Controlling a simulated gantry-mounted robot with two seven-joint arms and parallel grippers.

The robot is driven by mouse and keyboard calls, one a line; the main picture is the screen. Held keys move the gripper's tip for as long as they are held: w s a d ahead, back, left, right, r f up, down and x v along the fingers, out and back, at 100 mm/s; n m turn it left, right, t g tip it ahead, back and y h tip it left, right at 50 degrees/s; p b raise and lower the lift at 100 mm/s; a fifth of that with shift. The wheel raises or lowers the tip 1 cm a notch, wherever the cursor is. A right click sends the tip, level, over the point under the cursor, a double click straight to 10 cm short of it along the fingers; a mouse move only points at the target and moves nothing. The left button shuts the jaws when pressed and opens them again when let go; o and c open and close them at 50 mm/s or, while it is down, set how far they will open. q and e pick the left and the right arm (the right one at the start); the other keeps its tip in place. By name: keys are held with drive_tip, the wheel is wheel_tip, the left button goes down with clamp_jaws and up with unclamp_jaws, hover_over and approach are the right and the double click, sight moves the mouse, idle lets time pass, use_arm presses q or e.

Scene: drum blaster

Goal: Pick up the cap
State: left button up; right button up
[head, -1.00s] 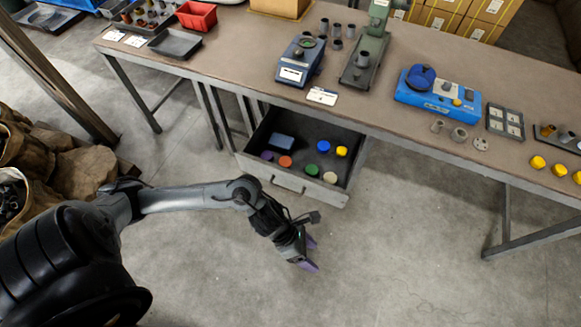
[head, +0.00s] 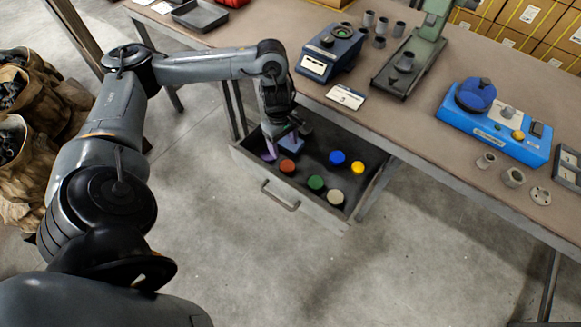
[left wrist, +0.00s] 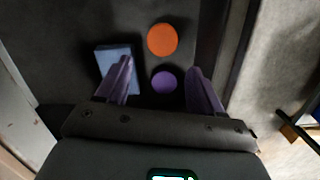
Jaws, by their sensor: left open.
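Several round caps lie in the open drawer (head: 318,208) under the workbench. A purple cap (left wrist: 164,83) shows between my left gripper's fingers in the left wrist view; I cannot make it out in the head view. An orange-red cap (head: 287,167) lies just beyond the fingertips in the left wrist view (left wrist: 162,40). Green (head: 315,183), blue (head: 337,158), yellow (head: 357,168) and cream (head: 335,197) caps lie to the right. My left gripper (head: 282,150), with purple fingers, points down at the drawer's left end, open and empty, also seen in the left wrist view (left wrist: 159,72).
A blue block (left wrist: 114,58) lies in the drawer beside the purple cap; one finger overlaps it in the left wrist view. The drawer walls and the bench edge are close to my left arm. The bench (head: 405,130) carries several devices.

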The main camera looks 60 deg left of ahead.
sight(287, 166)
use_arm(q)
drive_tip(key=f, duration=0.3)
drive_tip(key=shift+d+b, duration=0.3)
drive_tip(key=shift+b, duration=0.1)
drive_tip(key=shift+d+f, duration=0.1)
drive_tip(key=shift+f, duration=0.35)
drive_tip(key=shift+f+b, duration=0.55)
drive_tip(key=f+b, duration=0.1)
drive_tip(key=f, duration=0.1)
drive_tip(key=d+f+b, duration=0.1)
drive_tip(key=f, duration=0.1)
drive_tip(key=shift+a+r, duration=0.1)
drive_tip(key=c, duration=0.8)
